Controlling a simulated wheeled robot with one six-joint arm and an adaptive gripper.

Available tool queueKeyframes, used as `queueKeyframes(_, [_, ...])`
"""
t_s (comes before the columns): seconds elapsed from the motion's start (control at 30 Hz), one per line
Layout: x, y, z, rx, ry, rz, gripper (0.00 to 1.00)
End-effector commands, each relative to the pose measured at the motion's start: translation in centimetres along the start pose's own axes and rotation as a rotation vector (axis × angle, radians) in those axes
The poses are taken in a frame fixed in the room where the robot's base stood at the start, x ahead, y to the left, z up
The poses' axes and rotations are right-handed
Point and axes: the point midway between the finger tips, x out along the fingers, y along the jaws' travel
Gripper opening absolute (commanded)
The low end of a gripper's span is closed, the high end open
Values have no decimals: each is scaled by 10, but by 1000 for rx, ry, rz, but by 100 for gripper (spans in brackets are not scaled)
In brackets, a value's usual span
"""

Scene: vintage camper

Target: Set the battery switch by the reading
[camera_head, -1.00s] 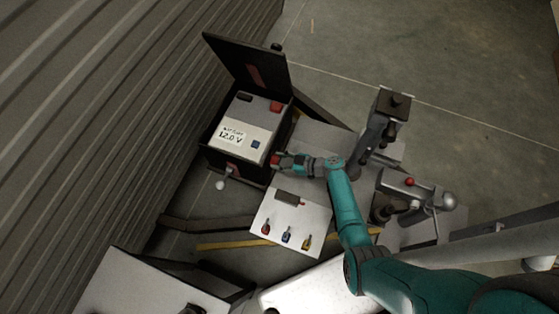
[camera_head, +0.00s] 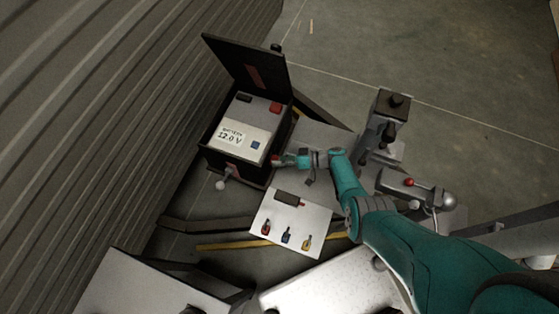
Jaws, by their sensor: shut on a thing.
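The battery (camera_head: 240,127) sits in a dark open-topped box, and its label reads "BATTERY 12.0 V". A pale sloping panel (camera_head: 268,208) carries a dark block (camera_head: 287,198) with a red mark at its right end. Below it are three small coloured pieces: red (camera_head: 266,228), blue (camera_head: 287,234) and yellow (camera_head: 306,240). My gripper (camera_head: 279,160) is beside the box's right side, above the panel. It is shut on a small red thing (camera_head: 275,160), mostly hidden by the fingers. I cannot tell whether this thing touches the box.
The box's dark lid (camera_head: 246,66) stands open behind the battery. A lever with a white ball (camera_head: 221,185) sticks out at the box's front. A grey hitch (camera_head: 425,190) and a post (camera_head: 392,105) stand to the right. The ribbed wall (camera_head: 130,100) bounds the left; floor is clear at upper right.

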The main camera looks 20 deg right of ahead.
Motion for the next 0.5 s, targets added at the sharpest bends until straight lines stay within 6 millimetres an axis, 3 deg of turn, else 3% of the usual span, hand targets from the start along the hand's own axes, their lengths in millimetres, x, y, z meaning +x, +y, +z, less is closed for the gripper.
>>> queueKeyframes(0.5, [0,1,0,100,6,-39,9])
